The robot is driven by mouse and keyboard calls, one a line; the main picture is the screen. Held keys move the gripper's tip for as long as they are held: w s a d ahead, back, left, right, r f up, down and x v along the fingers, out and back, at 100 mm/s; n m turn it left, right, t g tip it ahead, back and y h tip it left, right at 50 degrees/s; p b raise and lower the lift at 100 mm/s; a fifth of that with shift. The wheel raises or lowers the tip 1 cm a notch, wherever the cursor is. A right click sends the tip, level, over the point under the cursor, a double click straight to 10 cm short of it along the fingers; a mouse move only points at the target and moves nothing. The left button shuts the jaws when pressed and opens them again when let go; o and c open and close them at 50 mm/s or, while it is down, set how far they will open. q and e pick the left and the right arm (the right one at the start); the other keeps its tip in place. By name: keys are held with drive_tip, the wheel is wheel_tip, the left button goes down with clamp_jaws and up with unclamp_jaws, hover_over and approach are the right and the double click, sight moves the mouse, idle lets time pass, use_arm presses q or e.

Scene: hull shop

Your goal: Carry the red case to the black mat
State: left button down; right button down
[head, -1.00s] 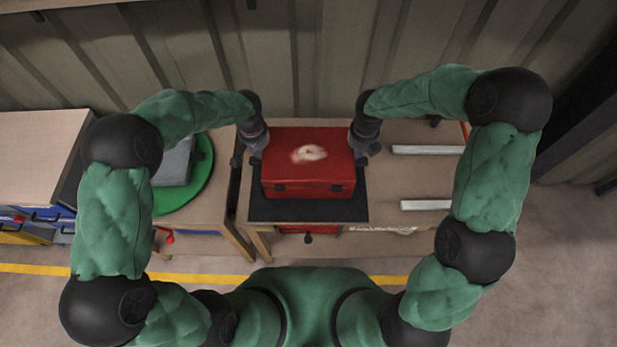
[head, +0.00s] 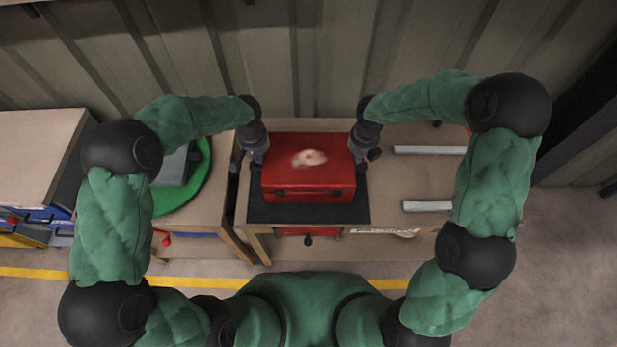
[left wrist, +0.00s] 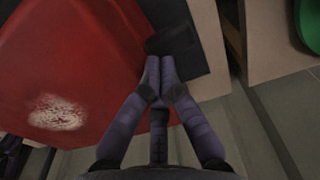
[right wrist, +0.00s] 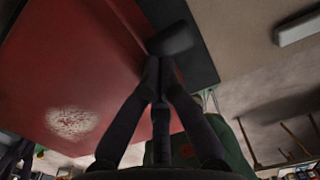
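The red case (head: 308,176), with a pale worn patch on its lid, is upright over the black mat (head: 290,213). The mat shows in front of it and at its sides. I cannot tell whether the case's underside touches the mat. My left gripper (head: 258,156) is at the case's left side; in the left wrist view its fingers (left wrist: 160,72) close together at a dark side handle (left wrist: 172,40). My right gripper (head: 362,154) is at the right side, its fingers (right wrist: 160,68) likewise together at the other handle (right wrist: 172,38). The fingertips' contact is partly hidden.
The mat lies on a wooden bench (head: 400,180) with two pale bars (head: 430,150) on its right. A green round plate (head: 200,185) with a grey block (head: 174,166) is on the left bench. A ribbed wall (head: 310,60) stands behind.

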use_arm(q)
drive_tip(key=c, duration=1.5)
unclamp_jaws()
drive_tip(key=shift+s, duration=0.1)
drive_tip(key=shift+a, duration=0.25)
use_arm(e)
drive_tip(key=shift+d+r, duration=0.1)
drive_tip(key=shift+d, duration=0.15)
use_arm(q)
drive_tip(key=shift+r, duration=0.1)
use_arm(e)
drive_tip(key=c, duration=1.5)
unclamp_jaws()
use_arm(q)
drive_tip(key=shift+a, duration=0.1)
use_arm(e)
drive_tip(key=shift+d, duration=0.1)
drive_tip(key=shift+w+r, duration=0.1)
drive_tip(key=shift+r, duration=0.4)
use_arm(q)
wheel_tip(320, 180, up, 12)
drive_tip(key=shift+s, duration=0.3)
use_arm(e)
wheel_tip(320, 180, up, 11)
drive_tip(key=shift+s, duration=0.45)
